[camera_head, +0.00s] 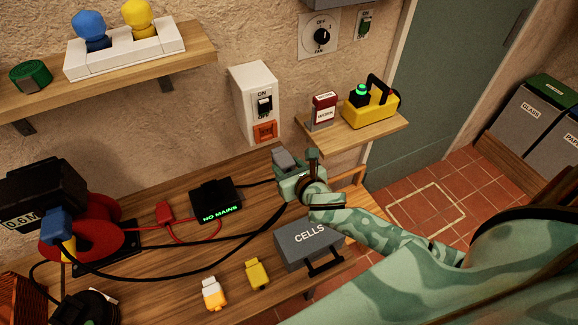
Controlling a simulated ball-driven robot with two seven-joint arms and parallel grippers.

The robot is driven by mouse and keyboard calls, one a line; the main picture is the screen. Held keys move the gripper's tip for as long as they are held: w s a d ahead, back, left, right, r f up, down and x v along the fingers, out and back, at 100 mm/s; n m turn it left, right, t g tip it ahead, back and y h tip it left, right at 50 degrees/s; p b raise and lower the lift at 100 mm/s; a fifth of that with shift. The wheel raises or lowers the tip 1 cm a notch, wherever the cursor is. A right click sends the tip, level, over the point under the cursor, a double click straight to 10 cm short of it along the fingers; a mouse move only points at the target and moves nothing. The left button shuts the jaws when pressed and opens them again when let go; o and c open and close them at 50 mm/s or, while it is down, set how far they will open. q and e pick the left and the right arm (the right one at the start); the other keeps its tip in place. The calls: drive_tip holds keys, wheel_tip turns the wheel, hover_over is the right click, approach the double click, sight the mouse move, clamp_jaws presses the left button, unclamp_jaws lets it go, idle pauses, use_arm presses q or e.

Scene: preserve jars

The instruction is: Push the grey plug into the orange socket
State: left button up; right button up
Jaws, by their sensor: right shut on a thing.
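The grey plug (284,159) is held up in my right gripper (291,172), which is shut on it. The plug is just below and right of the orange socket (265,131), with a gap between them in the picture; the depth between them is hard to judge. The socket sits low on a white wall box (250,88) under an ON/OFF switch. The gripper's fingers hide part of the plug. My left gripper is not in view.
Black cables cross the wooden bench to a NO MAINS box (214,201) and the left side. A grey CELLS box (306,245), a yellow plug (257,274) and an orange-white plug (213,293) are nearby. A small shelf (342,138) stands right of the socket.

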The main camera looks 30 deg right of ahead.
sight(283, 155)
drive_tip(key=shift+w+r+p, duration=0.1)
drive_tip(key=shift+w+p, duration=0.05)
drive_tip(key=shift+p, duration=0.2)
drive_tip(key=w, duration=0.4)
drive_tip(key=shift+w+d, duration=0.2)
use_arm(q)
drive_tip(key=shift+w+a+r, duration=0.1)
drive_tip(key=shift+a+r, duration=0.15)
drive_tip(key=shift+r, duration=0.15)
use_arm(e)
drive_tip(key=shift+w, duration=0.55)
drive_tip(key=shift+w+d, duration=0.15)
drive_tip(key=shift+w, duration=1)
idle(0.5)
drive_tip(key=o, duration=0.9)
drive_tip(key=shift+w, duration=0.1)
